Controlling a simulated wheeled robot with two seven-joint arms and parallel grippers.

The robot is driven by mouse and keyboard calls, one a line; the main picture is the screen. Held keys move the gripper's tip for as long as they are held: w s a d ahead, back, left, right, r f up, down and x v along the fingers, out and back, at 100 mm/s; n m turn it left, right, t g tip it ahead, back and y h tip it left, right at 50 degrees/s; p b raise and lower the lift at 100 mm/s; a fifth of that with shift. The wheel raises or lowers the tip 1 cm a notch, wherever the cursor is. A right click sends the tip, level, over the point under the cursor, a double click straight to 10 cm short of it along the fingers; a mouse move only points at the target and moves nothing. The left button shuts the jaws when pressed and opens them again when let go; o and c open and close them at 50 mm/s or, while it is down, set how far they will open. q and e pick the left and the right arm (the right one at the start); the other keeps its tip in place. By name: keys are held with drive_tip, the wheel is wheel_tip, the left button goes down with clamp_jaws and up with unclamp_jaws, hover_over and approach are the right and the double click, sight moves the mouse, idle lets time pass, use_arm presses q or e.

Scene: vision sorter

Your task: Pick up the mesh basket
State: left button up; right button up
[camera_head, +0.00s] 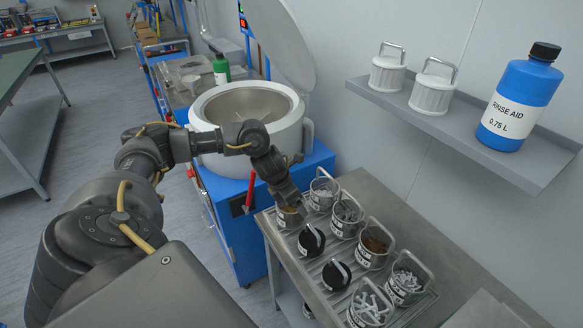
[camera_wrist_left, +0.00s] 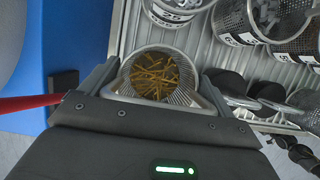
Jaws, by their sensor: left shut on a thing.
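A small round mesh basket (camera_head: 289,219) with brown screw-like pieces inside is at the back left corner of the ribbed rack. My left gripper (camera_head: 287,203) reaches down to it from above and hides much of it in the head view. In the left wrist view the basket (camera_wrist_left: 160,52) sits between my two fingers, which are shut on it. The pieces inside show from above. I cannot tell whether its base touches the rack. My right gripper is not in view.
Several more mesh baskets (camera_head: 374,251) of parts and black round-handled items (camera_head: 311,239) crowd the rack (camera_head: 303,262). A white open-lidded drum (camera_head: 246,112) on a blue cabinet stands just behind. A wall shelf (camera_head: 470,122) holds white canisters and a blue bottle (camera_head: 517,104).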

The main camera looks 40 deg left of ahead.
use_arm(q)
drive_tip(key=shift+w+r+b, duration=0.1)
drive_tip(key=shift+r+b, duration=0.2)
drive_tip(key=shift+r, duration=0.2)
drive_tip(key=s+a+r+b, duration=0.4)
drive_tip(key=s+a+r, duration=0.1)
drive_tip(key=s+r, duration=0.7)
drive_tip(key=shift+s+b, duration=0.3)
drive_tip(key=shift+s, duration=0.35)
